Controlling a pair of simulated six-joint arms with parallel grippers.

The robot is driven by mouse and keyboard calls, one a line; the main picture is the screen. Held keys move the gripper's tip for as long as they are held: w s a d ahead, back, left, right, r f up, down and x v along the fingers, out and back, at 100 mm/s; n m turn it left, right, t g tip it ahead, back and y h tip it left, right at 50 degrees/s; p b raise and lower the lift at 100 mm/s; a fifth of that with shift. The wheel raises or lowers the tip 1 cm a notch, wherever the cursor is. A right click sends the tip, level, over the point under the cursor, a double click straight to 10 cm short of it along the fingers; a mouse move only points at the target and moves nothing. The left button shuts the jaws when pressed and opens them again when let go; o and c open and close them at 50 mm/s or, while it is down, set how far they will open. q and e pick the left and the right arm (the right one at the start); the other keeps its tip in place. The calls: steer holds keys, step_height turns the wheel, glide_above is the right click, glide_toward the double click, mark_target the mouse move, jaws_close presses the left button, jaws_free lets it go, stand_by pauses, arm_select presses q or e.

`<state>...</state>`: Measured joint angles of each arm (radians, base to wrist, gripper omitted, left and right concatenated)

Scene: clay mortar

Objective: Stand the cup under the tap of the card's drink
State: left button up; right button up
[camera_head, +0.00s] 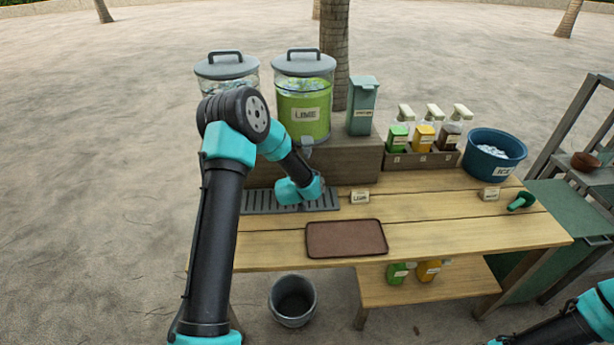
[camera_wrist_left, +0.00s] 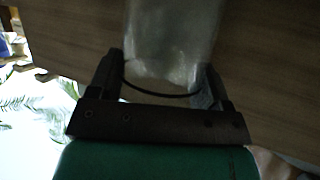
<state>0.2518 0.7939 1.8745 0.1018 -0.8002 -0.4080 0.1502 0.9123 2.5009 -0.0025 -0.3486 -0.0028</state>
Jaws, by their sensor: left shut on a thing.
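My left gripper (camera_wrist_left: 161,78) is shut on a clear cup (camera_wrist_left: 172,40) in the left wrist view. In the head view my left arm reaches over the table to the grey slotted drip tray (camera_head: 258,202); its wrist hides the fingers and the cup. The drinks card (camera_head: 360,197), reading LIME, stands just right of the tray. The green dispenser labelled LIME (camera_head: 305,112) stands on the wooden riser, its tap (camera_head: 306,143) above the tray. A second, clear dispenser (camera_head: 228,72) stands left of it, its front mostly hidden by my arm. My right gripper is out of view.
A brown serving tray (camera_head: 346,239) lies at the table's front. A green-grey box (camera_head: 362,106) stands right of the lime dispenser. A rack of bottles (camera_head: 423,158) and a blue ice tub (camera_head: 495,155) stand farther right. A grey bucket (camera_head: 293,300) is on the ground.

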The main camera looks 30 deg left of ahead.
arm_select(q)
steer(key=shift+f, duration=0.1)
steer(key=o, duration=1.2)
steer(key=shift+s+r, duration=0.15)
steer(key=shift+r, duration=0.05)
steer(key=v, duration=1.1)
steer(key=shift+s+d+r, duration=0.1)
steer(key=shift+s+r, duration=0.1)
steer(key=shift+s, duration=0.1)
